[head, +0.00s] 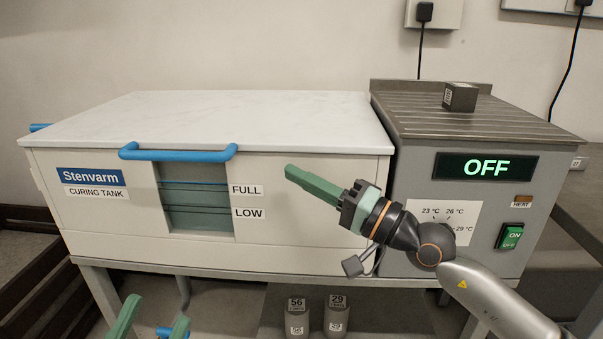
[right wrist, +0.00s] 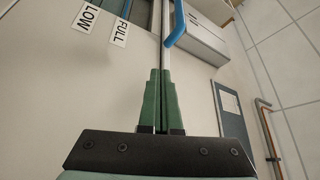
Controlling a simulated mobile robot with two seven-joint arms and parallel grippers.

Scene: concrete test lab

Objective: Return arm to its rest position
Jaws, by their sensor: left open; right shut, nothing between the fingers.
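My right gripper (head: 290,172) is shut and empty, its green fingers together, in front of the curing tank's front face to the right of the FULL and LOW labels. In the right wrist view its fingers (right wrist: 160,75) are closed side by side. My left gripper (head: 151,319) is open at the bottom left of the head view, low in front of the tank; only its green fingertips show. The right arm comes in from the lower right, in front of the grey control unit (head: 408,185).
The curing tank (head: 110,225) has a white lid (head: 230,115), shut, with a blue handle (head: 178,154) projecting at the front. A dark block (head: 460,97) sits on the grey unit. Its display (head: 486,167) reads OFF. Two grey weights (head: 297,315) stand below the tank.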

